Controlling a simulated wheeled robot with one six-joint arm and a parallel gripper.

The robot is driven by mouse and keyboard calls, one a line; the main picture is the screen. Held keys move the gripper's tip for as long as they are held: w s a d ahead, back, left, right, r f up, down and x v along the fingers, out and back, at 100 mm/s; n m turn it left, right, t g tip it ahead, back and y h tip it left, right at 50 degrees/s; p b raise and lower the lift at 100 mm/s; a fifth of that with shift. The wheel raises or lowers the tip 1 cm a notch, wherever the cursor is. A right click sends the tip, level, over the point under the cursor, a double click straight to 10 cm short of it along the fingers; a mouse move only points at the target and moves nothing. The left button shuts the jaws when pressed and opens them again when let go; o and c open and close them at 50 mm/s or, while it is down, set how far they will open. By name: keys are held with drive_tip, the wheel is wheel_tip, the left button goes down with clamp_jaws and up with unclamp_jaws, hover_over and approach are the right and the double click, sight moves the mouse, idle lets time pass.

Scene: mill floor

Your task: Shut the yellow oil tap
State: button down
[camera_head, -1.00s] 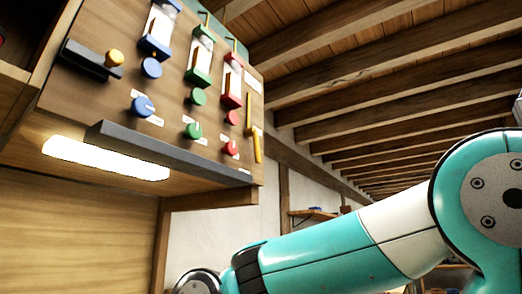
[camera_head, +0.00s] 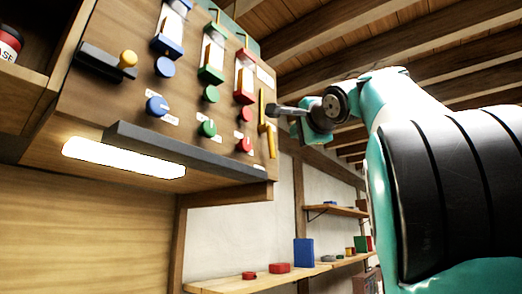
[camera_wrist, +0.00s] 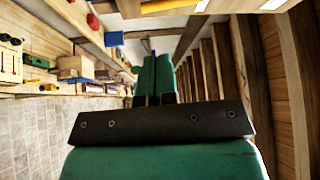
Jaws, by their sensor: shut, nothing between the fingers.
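The yellow oil tap (camera_head: 263,108) is a slim yellow lever at the right edge of the wooden panel in the head view. It stands nearly upright, and a second yellow length (camera_head: 271,142) shows just below it. My gripper (camera_head: 274,111) is just to the right of the lever, its grey tip pointing left at the lever's middle. Whether it touches the lever I cannot tell. In the wrist view my gripper (camera_wrist: 155,76) shows two teal fingers lying together, shut and empty. I cannot make out the tap clearly in that view.
The panel carries blue (camera_head: 157,107), green (camera_head: 207,129) and red (camera_head: 243,144) knobs beneath gauges. A yellow-knobbed dark lever (camera_head: 128,59) is at its left. A dark ledge (camera_head: 180,147) juts out below. Shelves with coloured blocks stand behind; ceiling beams run overhead.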

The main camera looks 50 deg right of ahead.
sight(273, 147)
drive_tip(key=shift+w, duration=0.1)
drive_tip(key=p+x, duration=0.5)
drive_tip(key=x, duration=0.7)
drive_tip(key=shift+w+d+r+p, duration=0.15)
drive_tip(key=shift+w+p, duration=0.2)
drive_tip(key=shift+p, duration=0.05)
drive_tip(key=shift+w+d, duration=0.3)
drive_tip(key=shift+w, duration=0.2)
